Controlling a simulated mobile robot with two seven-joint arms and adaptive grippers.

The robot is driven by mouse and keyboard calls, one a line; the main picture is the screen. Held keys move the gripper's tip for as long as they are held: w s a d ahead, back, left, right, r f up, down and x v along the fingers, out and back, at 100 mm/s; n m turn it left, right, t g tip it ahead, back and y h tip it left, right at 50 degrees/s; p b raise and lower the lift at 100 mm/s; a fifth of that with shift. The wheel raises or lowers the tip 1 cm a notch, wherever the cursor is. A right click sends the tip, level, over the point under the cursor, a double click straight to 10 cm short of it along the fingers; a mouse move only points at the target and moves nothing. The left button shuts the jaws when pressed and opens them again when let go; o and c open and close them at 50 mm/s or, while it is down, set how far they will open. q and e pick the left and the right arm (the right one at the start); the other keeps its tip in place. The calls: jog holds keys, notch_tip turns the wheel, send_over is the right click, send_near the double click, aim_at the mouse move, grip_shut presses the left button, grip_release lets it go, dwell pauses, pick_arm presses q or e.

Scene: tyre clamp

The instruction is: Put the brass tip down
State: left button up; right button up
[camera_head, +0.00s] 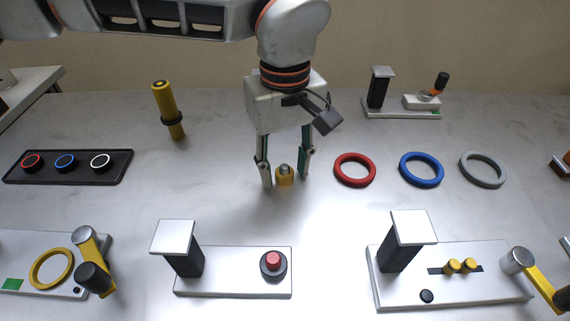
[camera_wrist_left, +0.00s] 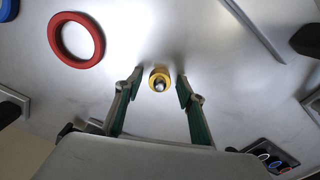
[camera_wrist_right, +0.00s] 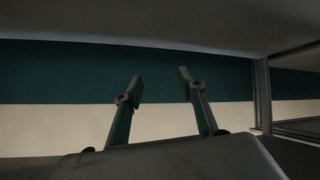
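The brass tip (camera_head: 285,176) stands upright on the grey table, a short gold cylinder with a grey metal top. My left gripper (camera_head: 284,182) is above and around it, pointing down, with one finger on each side. In the left wrist view the brass tip (camera_wrist_left: 159,79) sits between the open fingertips of my left gripper (camera_wrist_left: 160,82), with a gap on both sides. My right gripper (camera_wrist_right: 160,85) is open and empty in the right wrist view, away from the tabletop things. It does not show in the head view.
Red (camera_head: 355,170), blue (camera_head: 421,170) and grey (camera_head: 483,169) rings lie right of the tip. A yellow-black tool (camera_head: 165,110) stands behind left. A black tray (camera_head: 68,167) lies at left. White clamp stations (camera_head: 232,284) line the front. Bare table surrounds the tip.

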aim_at(285, 166)
pick_arm(q)
jog(key=shift+r, duration=0.1)
jog(key=shift+r, duration=0.4)
notch_tip(285, 166, up, 5)
jog(key=shift+f+p, duration=0.1)
jog(key=shift+p, duration=0.45)
notch_tip(285, 166, up, 7)
jog(key=p, duration=0.1)
jog(key=shift+f, duration=0.2)
pick_arm(e)
jog(key=shift+s+d+f, duration=0.1)
jog(key=shift+s+d, duration=0.15)
jog(key=shift+s, duration=0.25)
jog(key=shift+w, duration=0.1)
